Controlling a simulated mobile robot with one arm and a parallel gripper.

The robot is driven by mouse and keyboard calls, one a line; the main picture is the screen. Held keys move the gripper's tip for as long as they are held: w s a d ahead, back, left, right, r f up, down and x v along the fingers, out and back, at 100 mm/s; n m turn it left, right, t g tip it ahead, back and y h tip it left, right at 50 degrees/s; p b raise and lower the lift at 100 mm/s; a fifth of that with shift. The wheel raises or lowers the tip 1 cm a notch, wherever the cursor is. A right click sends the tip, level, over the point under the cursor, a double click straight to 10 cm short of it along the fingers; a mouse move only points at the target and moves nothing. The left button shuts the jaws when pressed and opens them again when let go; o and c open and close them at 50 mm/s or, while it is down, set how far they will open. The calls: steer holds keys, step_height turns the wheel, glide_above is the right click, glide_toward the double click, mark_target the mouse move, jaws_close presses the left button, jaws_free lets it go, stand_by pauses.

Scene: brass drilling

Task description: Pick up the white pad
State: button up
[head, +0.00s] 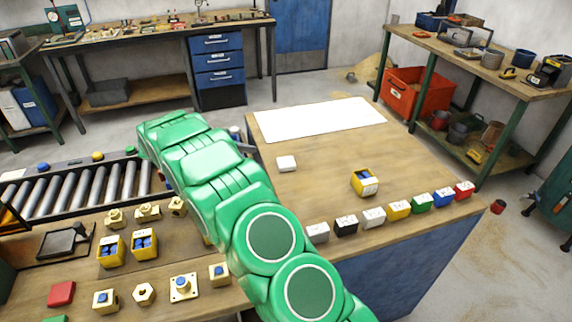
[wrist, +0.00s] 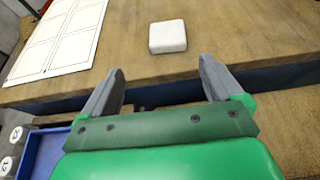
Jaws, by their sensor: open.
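The white pad (head: 287,163) is a small white block with rounded corners. It lies flat on the wooden table, near its left edge, in front of the large white sheet. It also shows in the wrist view (wrist: 167,37), beyond my fingertips and a little above the middle. My gripper (wrist: 160,80) has its two grey fingers spread apart with nothing between them. The pad lies ahead of the gap between the fingers, apart from them. In the head view my green arm hides the gripper almost entirely.
A white sheet (head: 318,120) lies behind the pad. A yellow box (head: 364,183) stands to the right. A row of coloured blocks, including a yellow block (head: 398,209), lines the front edge. A roller conveyor (head: 80,183) is at left. A blue tray (wrist: 52,150) sits below left.

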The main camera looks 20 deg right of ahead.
mark_target(284, 161)
steer(key=shift+m+g, duration=0.4)
steer(key=shift+g, duration=0.2)
steer(key=shift+d+r+x, duration=0.1)
steer(key=shift+r+x, duration=0.1)
steer(key=shift+x, duration=1.55)
steer(key=shift+d+r+x, duration=0.1)
steer(key=shift+r+x, duration=0.05)
steer(key=shift+x, duration=1.65)
steer(key=shift+r+x, duration=0.2)
steer(key=shift+x, duration=1.55)
steer(key=shift+s, duration=0.15)
steer(key=c, duration=1.1)
steer(key=shift+o, duration=0.2)
steer(key=shift+d+r, duration=0.1)
steer(key=shift+r, duration=0.5)
steer(key=s+a+r, duration=0.1)
steer(key=s+r, duration=1)
steer(key=s, duration=0.3)
steer(key=shift+a+r, duration=0.35)
steer(key=shift+r, duration=0.05)
